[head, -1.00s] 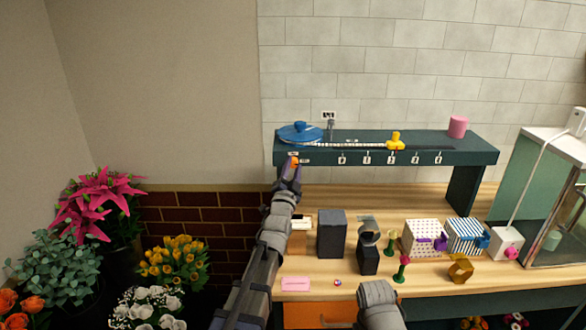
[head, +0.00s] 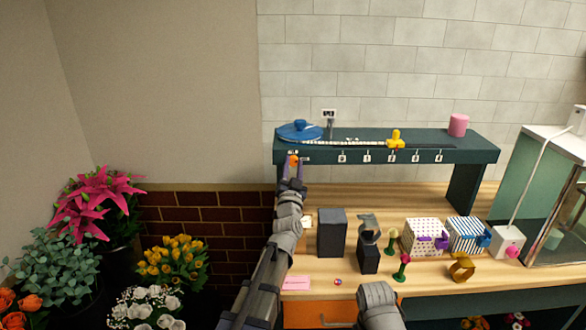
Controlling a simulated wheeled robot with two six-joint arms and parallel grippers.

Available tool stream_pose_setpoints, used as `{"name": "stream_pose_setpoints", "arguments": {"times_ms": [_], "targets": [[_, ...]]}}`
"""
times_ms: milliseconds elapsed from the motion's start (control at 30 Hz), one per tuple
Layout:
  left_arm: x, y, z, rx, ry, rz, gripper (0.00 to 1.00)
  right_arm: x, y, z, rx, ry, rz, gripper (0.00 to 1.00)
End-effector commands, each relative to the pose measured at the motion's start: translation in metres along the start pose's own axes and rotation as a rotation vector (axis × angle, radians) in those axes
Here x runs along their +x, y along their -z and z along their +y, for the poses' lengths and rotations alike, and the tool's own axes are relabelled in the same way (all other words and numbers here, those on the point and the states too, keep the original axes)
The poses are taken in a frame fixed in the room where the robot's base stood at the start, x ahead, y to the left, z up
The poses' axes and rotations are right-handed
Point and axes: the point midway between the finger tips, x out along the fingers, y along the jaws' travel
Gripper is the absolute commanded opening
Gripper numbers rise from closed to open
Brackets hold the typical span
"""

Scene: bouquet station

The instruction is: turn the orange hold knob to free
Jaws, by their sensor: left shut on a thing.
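The orange hold knob (head: 294,160) is small and sits on the front face of the dark green shelf (head: 390,150), at its left end. My left gripper (head: 293,166) reaches up from below, and its fingers are shut on the knob, one on each side. Small white labels sit beside the knob; their text is too small to read. Which way the knob points cannot be told. My right arm shows only at the bottom edge, and its gripper is out of view.
A blue lidded dish (head: 300,131), a yellow slider (head: 396,140) and a pink cylinder (head: 458,125) are on the shelf. Below, dark blocks (head: 332,233), patterned boxes (head: 424,237) and a gold ring (head: 461,267) stand on the wooden bench. Potted flowers (head: 172,262) are at the left.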

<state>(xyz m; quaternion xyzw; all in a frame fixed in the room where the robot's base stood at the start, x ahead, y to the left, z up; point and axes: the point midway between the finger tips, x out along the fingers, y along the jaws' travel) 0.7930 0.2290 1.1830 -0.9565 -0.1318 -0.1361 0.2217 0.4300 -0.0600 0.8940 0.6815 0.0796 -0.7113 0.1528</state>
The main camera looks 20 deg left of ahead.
Motion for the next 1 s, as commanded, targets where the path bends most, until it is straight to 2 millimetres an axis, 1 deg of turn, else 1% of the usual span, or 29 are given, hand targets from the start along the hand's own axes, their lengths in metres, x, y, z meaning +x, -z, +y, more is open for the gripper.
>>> {"name": "stream_pose_setpoints", "arguments": {"times_ms": [167,467,1000], "targets": [[0.001,0.001,0.001,-0.158,0.055,-0.009,0.00,0.001,0.000,0.000,0.000,0.000,0.000,0.50],[0.002,0.003,0.001,-0.427,0.149,-0.026,0.00,-0.002,0.000,0.000,0.000,0.000,0.000,0.50],[0.003,0.005,0.001,-0.882,0.306,-0.055,0.00,-0.021,-0.001,0.002,0.000,0.000,0.000,0.50]]}}
